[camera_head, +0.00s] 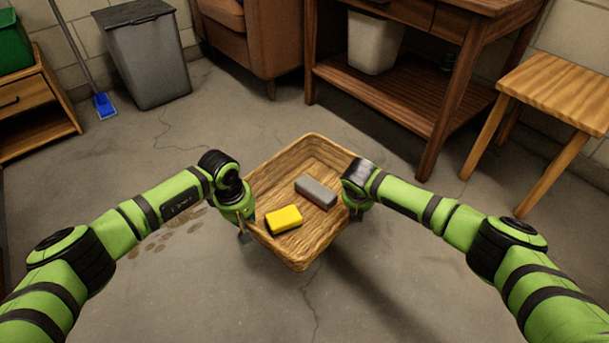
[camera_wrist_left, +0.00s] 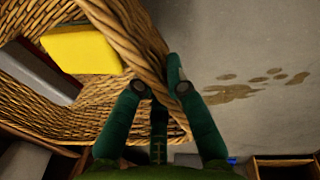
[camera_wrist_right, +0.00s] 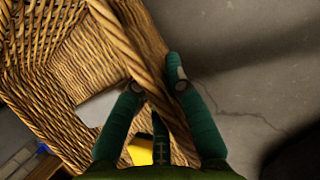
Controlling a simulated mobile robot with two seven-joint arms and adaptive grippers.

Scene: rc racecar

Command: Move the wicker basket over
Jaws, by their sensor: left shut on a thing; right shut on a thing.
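The wicker basket (camera_head: 300,258) is held off the floor between my two arms in the head view, its shadow falling to the lower right. A yellow sponge-like block (camera_head: 284,219) and a grey block (camera_head: 317,192) lie inside it. My left gripper (camera_head: 245,226) is shut on the basket's left wall; the left wrist view shows its fingers (camera_wrist_left: 160,80) on either side of the rim. My right gripper (camera_head: 352,208) is shut on the right wall, mostly hidden by my wrist in the head view; the right wrist view shows its fingers (camera_wrist_right: 155,82) astride the rim.
A wooden workbench (camera_head: 400,105) holds a white bin (camera_head: 374,45) on its lower shelf. A wooden stool (camera_head: 560,90) stands right, a grey bin (camera_head: 148,62) and brown armchair (camera_head: 255,40) at the back. Brown stains (camera_head: 165,238) mark the floor, which is clear around the basket.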

